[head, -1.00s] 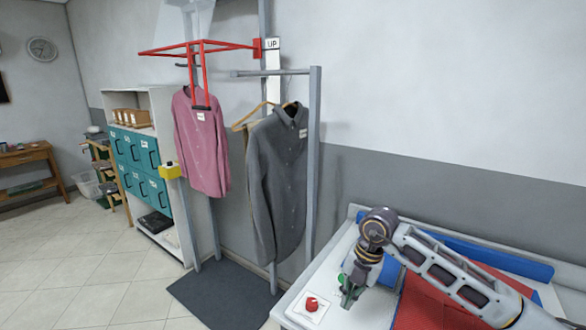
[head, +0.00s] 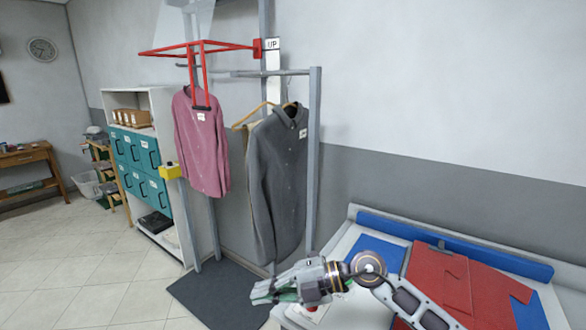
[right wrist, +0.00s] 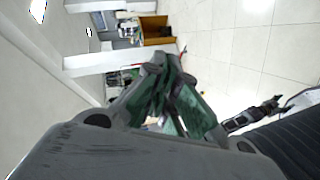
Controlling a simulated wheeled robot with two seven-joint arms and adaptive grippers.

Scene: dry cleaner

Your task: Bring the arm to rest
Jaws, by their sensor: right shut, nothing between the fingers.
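My right arm comes in from the lower right in the head view. Its gripper (head: 264,292) points left, in front of the near left corner of the counter and above the floor. The gripper is shut and empty. In the right wrist view its green-padded fingers (right wrist: 165,95) are together, with floor tiles and room furniture behind them. My left gripper does not show in the head view.
The white counter (head: 352,300) at the lower right bears a red folded garment (head: 440,285) and blue pads. A grey shirt (head: 277,180) and a pink shirt (head: 203,145) hang on the rack behind. A dark mat (head: 215,290) lies below. Floor at the left is clear.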

